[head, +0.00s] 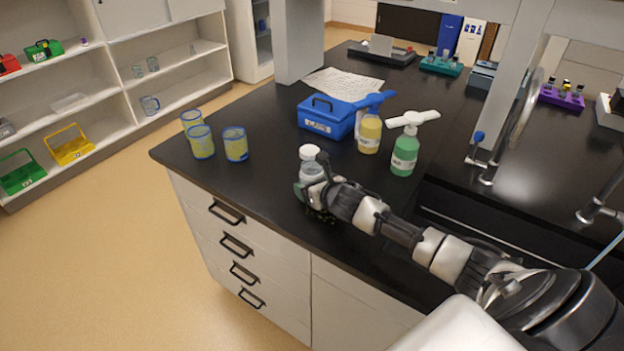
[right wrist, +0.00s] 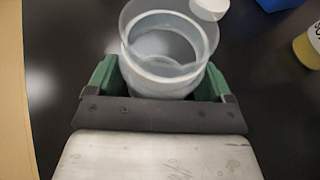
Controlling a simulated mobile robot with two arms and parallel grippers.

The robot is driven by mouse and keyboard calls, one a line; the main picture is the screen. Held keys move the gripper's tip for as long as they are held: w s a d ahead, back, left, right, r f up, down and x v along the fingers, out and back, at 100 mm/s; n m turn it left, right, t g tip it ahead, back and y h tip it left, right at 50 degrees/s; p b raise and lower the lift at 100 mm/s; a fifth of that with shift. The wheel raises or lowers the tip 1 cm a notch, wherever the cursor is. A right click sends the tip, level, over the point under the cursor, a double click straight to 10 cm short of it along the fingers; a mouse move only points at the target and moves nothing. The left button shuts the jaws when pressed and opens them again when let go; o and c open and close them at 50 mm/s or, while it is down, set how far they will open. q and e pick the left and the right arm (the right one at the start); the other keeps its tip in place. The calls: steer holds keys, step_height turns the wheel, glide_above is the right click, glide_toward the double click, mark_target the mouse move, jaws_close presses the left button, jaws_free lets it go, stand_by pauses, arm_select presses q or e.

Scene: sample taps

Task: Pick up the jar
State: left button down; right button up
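The jar (head: 312,172) is clear with a whitish inside and stands near the front edge of the black counter (head: 262,185). In the right wrist view the jar (right wrist: 168,48) is seen from above, between the two green fingers of my right gripper (right wrist: 162,78). The fingers are spread about as wide as the jar, one on each side. Whether they press on it cannot be told. In the head view my right gripper (head: 308,192) is at the jar, partly hiding it. A white round cap (right wrist: 209,7) shows just beyond the jar's rim. My left gripper is not in view.
Several blue-rimmed yellowish cups (head: 235,144) stand to the left. A blue box (head: 327,117), a yellow bottle (head: 369,133) and a green bottle (head: 405,155) stand behind. A sink tap (head: 483,158) is at the right. The counter between cups and jar is clear.

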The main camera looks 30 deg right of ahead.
mark_target(319, 172)
steer(key=c, duration=0.6)
steer(key=shift+r, duration=0.1)
steer(key=shift+r, duration=0.25)
steer(key=r, duration=0.3)
steer(key=shift+s+d+r, duration=0.1)
steer(key=shift+d+r, duration=0.15)
steer(key=shift+r, duration=0.15)
steer(key=shift+s+d+r+b, duration=0.4)
steer(key=shift+s+d+r, duration=0.7)
steer(key=shift+s+d, duration=0.25)
steer(key=shift+s+d+r+b, duration=0.4)
steer(key=shift+s+d+r, duration=0.65)
steer(key=shift+s+d, duration=0.25)
steer(key=shift+s+d+r+b, duration=0.4)
steer(key=shift+s+d+r, duration=0.75)
steer(key=shift+s, duration=0.25)
